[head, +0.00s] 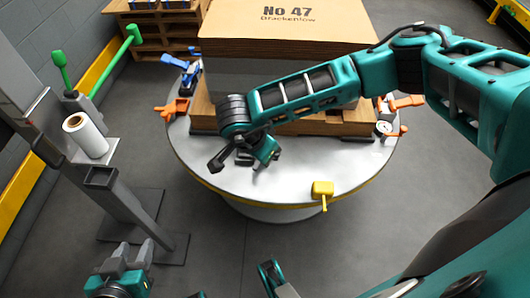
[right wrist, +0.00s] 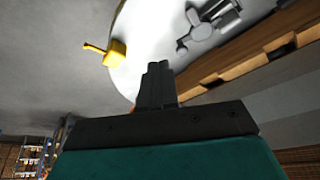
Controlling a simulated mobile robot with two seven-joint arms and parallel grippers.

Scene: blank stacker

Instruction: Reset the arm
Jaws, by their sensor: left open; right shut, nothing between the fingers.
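My right arm (head: 310,92), teal and black, reaches in from the right across the front of a cardboard stack and bends down at a dark wrist over a round pale table (head: 305,178). Its gripper is largely hidden by the wrist in the head view. In the right wrist view the right gripper (right wrist: 156,80) has its dark fingers together with nothing between them. My left gripper (head: 128,258) is at the bottom left of the head view, in front of the table, with its grey fingers apart and empty.
A printed cardboard stack (head: 285,25) stands on a wooden pallet (head: 340,125) on the table. Orange clamps (head: 172,109) and a yellow handle (head: 322,189) sit around the rim. A grey post with a white roll (head: 86,135) stands left.

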